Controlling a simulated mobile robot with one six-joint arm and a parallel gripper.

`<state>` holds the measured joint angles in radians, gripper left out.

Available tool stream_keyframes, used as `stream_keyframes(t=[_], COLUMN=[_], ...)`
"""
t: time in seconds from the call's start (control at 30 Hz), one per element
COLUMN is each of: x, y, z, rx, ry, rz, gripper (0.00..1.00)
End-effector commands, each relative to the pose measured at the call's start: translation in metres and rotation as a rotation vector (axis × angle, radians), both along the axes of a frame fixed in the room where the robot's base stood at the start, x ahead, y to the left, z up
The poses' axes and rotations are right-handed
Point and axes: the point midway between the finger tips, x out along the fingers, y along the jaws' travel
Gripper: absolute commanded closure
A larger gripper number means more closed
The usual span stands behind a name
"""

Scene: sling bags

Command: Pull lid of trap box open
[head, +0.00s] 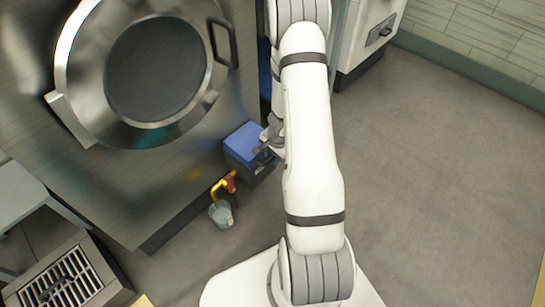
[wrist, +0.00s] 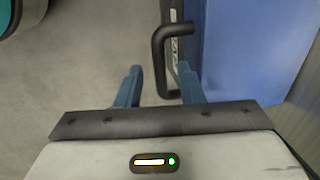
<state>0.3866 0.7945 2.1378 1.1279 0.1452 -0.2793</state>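The trap box (head: 263,173) is a small dark box with a blue lid (head: 243,141), on the floor against the big steel machine. In the head view the lid looks shut. My gripper (head: 264,146) is at the box's right side, partly hidden by my arm. In the wrist view the blue lid (wrist: 250,45) fills the upper right, and a black U-shaped handle (wrist: 159,62) sticks out from its left edge. My gripper (wrist: 158,78) is open, with one blue finger on each side of the handle bar. I cannot tell whether either finger touches it.
The steel machine (head: 45,125) with a round door rises behind and left of the box. A small bucket (head: 221,214) with a yellow and red item (head: 228,184) stands near the box. The floor at right is clear.

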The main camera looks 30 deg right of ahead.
Motion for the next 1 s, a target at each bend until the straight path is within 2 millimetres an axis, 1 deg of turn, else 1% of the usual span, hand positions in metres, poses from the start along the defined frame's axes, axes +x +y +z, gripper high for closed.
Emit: stream_keyframes(t=[0.07, 0.5, 1.0], x=[-0.0001, -0.0003, -0.0008], y=[0.0, -0.0004, -0.0034], z=[0.0003, 0.0004, 0.0007], rx=[0.0, 0.0, 0.0], ry=[0.0, 0.0, 0.0], rz=[0.0, -0.001, 0.003], gripper=[0.66, 1.0, 1.0])
